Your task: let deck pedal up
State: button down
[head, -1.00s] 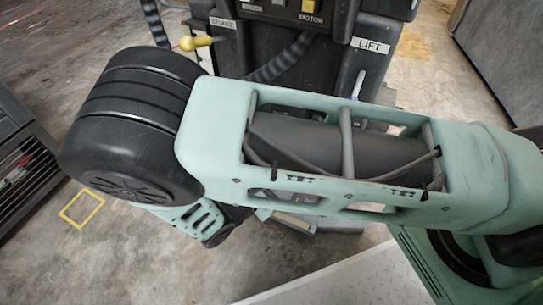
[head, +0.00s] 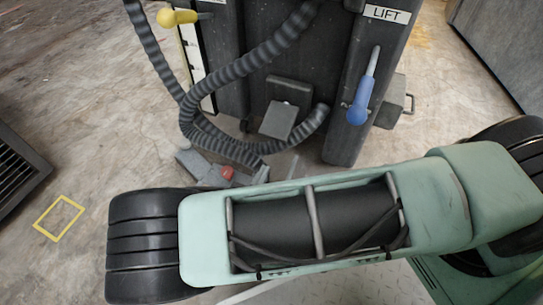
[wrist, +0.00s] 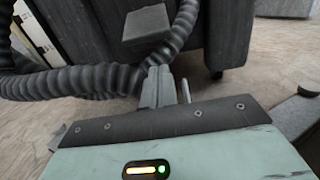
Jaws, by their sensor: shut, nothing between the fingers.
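The deck pedal, a grey slanted plate (head: 279,120), sits low on the back of the dark machine. It also shows at the top of the wrist view (wrist: 147,24). My gripper (wrist: 163,85) shows in the wrist view as narrow grey fingers, close together and empty. It lies below the pedal in that picture, with no visible contact; the depth between them is hard to tell. In the head view my arm crosses the lower part of the picture and the gripper cannot be made out clearly.
A ribbed grey hose (head: 190,105) loops around the pedal's left and underside. A blue lever (head: 363,105) hangs under the LIFT label, and a yellow lever (head: 178,17) is at upper left. A grey part with a red knob (head: 227,173) lies low.

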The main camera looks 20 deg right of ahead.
aim_at(280, 134)
jog(key=b+x, duration=0.4)
jog(key=x, duration=0.5)
jog(key=shift+w+d, duration=0.2)
jog(key=r+p, duration=0.1)
jog(key=p, duration=0.3)
jog(key=r+g+y+p, duration=0.1)
jog(key=r+p, duration=0.1)
jog(key=p, duration=0.2)
jog(key=r+g+y+p, duration=0.1)
jog(key=p, duration=0.2)
jog(key=shift+s+a+r+p, duration=0.25)
jog(key=shift+s+a+p, duration=0.15)
jog(key=r+p, duration=0.1)
jog(key=p, duration=0.2)
jog(key=shift+s+a+r+g+y, duration=0.1)
jog(key=shift+g+y, duration=0.2)
jog(key=shift+r, duration=0.1)
